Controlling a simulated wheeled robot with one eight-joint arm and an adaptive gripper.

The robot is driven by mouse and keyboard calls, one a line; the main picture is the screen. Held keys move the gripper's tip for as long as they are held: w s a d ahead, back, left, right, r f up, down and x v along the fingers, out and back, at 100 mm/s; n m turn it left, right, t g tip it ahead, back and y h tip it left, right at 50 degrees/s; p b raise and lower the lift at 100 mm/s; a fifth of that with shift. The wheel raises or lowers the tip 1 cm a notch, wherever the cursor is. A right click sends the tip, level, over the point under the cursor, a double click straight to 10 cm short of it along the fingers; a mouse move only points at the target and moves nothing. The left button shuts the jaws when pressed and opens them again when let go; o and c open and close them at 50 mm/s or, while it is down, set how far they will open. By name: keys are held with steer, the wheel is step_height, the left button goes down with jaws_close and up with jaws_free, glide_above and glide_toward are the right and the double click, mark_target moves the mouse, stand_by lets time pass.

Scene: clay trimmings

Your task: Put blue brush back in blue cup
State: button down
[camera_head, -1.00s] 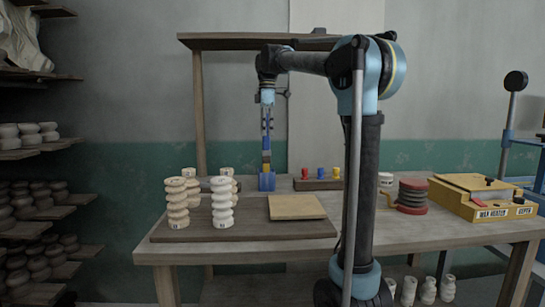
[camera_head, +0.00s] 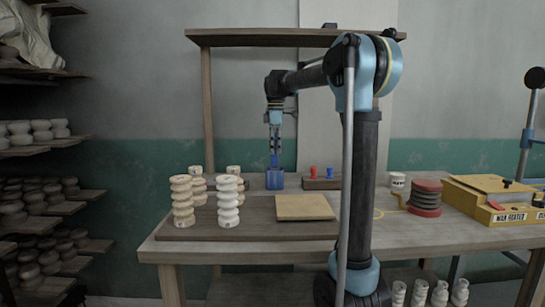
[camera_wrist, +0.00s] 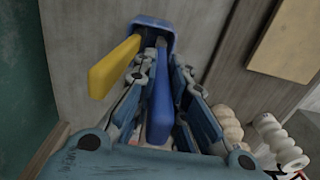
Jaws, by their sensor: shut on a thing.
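The blue cup (camera_head: 274,181) stands on the table behind the dark board. My gripper (camera_head: 275,140) points down just above it. It is shut on the blue brush (camera_head: 275,160). In the wrist view the blue brush's handle (camera_wrist: 162,105) lies between the fingers, and its far end reaches the mouth of the blue cup (camera_wrist: 152,22). I cannot tell how deep that end sits. A yellow-handled brush (camera_wrist: 112,68) leans out of the same cup, left of the blue brush.
Spool-like white pieces (camera_head: 228,202) stand on the dark board (camera_head: 270,228), left of a pale slab (camera_head: 305,207). A small rack (camera_head: 318,184) with red and blue pegs is right of the cup. A red-and-grey stack (camera_head: 426,195) and yellow box (camera_head: 490,205) are further right.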

mark_target(275, 167)
steer(key=shift+a+f, duration=0.1)
steer(key=shift+f, duration=1.7)
steer(key=c, duration=1.6)
jaws_free()
steer(key=shift+r, duration=0.1)
steer(key=r, duration=1.7)
steer(key=shift+w+a+r, duration=0.1)
steer(key=shift+a+r, duration=0.1)
steer(key=shift+r, duration=0.1)
